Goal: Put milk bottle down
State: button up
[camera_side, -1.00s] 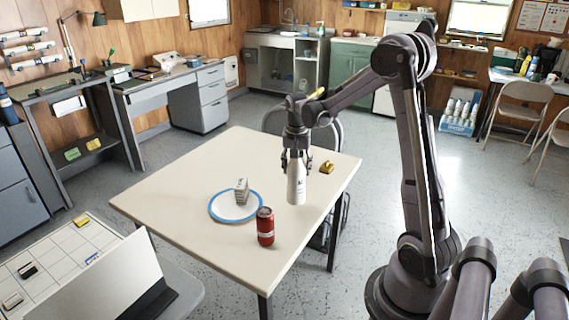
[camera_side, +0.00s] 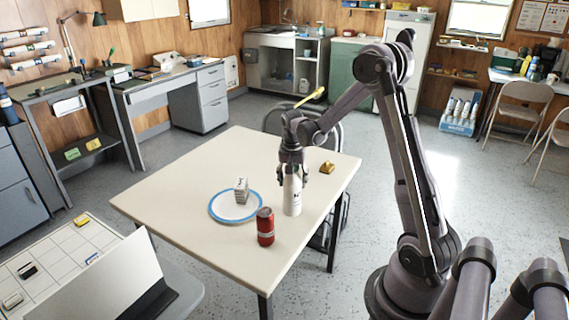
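The white milk bottle (camera_side: 292,197) is upright at the right part of the cream table (camera_side: 190,178). Its base appears to be on or just above the tabletop; I cannot tell which. My gripper (camera_side: 291,172) comes down from above with its fingers around the bottle's top. It looks shut on the bottle. The bottle's neck is partly hidden by the fingers.
A red can (camera_side: 265,227) stands in front of the bottle. A blue-rimmed plate (camera_side: 220,216) with a small grey-white carton (camera_side: 241,191) is to the left. A small yellow-brown object (camera_side: 327,168) lies to the right. The table's back left is clear.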

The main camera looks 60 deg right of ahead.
jog(key=shift+o, duration=0.7)
jog(key=shift+r, duration=0.15)
jog(key=r, duration=0.3)
jog(key=a+r, duration=0.1)
jog(key=r, duration=0.7)
jog(key=shift+s+a+r, duration=0.1)
jog(key=shift+s+a, duration=0.2)
jog(key=shift+r, duration=0.25)
jog(key=shift+a+r, duration=0.2)
jog(key=shift+a, duration=0.1)
jog(key=s+a+n+t, duration=0.3)
jog(key=s+a+n, duration=0.2)
jog(key=a, duration=0.7)
jog(key=s+a+r+n+t+y, duration=0.1)
jog(key=s+a+n+t, duration=0.2)
jog(key=a, duration=1)
jog(key=s+n, duration=0.2)
jog(key=n, duration=0.3)
jog(key=shift+s+a+r+n+t+y, duration=0.15)
jog(key=shift+r+n+t+y, duration=0.15)
